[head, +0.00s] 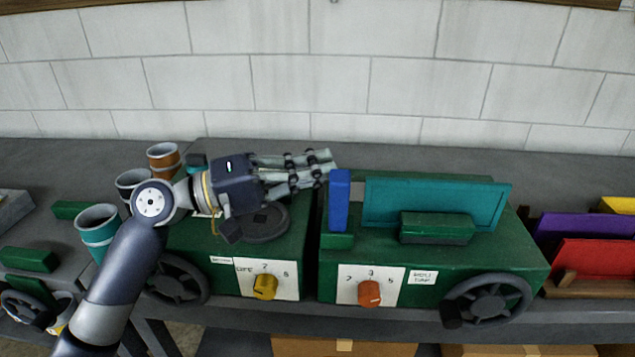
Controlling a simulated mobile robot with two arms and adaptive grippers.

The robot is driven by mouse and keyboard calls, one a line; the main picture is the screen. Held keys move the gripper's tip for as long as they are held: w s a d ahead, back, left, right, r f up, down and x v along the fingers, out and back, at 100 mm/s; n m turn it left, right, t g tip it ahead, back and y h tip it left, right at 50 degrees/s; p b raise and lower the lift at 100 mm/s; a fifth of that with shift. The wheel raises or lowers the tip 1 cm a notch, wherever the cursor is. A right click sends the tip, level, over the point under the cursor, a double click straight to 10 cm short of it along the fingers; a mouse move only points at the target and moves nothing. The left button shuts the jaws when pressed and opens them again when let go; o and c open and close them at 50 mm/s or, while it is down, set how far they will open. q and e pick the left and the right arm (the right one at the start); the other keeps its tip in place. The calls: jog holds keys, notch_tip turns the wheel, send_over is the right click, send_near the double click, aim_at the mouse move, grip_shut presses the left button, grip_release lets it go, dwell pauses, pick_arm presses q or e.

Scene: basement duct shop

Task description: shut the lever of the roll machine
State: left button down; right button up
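Two green machines stand side by side on the grey bench. The left machine (205,262) has a yellow knob (265,287), and the right machine (420,262) has an orange knob (369,293). A blue upright lever (339,203) stands at the left end of the right machine. My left gripper (328,163) reaches rightward over the left machine, its fingers together and empty. Its fingertips are beside the top of the blue lever; I cannot tell whether they touch. My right gripper is out of view.
Several cups, including a teal one (97,230) and a brown one (164,158), stand left of the machines, near my arm. A teal panel (435,203) rises on the right machine. Purple and red pieces (597,260) lie at the right. The bench behind is clear.

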pick_arm(q)
jog(key=shift+s+f+m+h+b, duration=0.2)
jog(key=shift+s+m+h+b, duration=0.2)
jog(key=shift+s+m+b, duration=0.7)
jog(key=shift+w+d, duration=0.1)
